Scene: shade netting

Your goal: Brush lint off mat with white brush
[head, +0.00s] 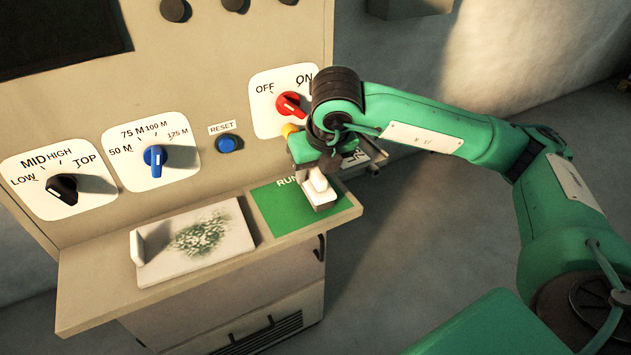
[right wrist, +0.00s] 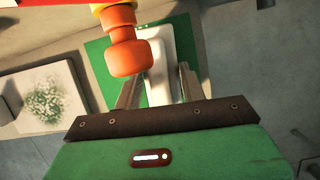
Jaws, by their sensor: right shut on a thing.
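The white brush (head: 322,198) is at the green pad (head: 268,218) on the right end of the shelf. My right gripper (head: 318,176) is shut on it from above; whether the brush touches the pad I cannot tell. In the right wrist view the white brush (right wrist: 158,88) shows between the two fingers, partly covered by an orange knob. The pale mat (head: 172,264) lies on the shelf left of the green pad, with green-grey lint (head: 200,236) scattered over its middle and right. The mat also shows at left in the right wrist view (right wrist: 62,74). My left gripper is out of view.
A panel rises behind the shelf (head: 95,300), with a black dial (head: 63,188), a blue dial (head: 155,157), a blue reset button (head: 226,144) and a red switch (head: 291,104). The orange knob (right wrist: 128,52) is close to my right gripper. A small upright plate (head: 137,246) stands at the mat's left edge.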

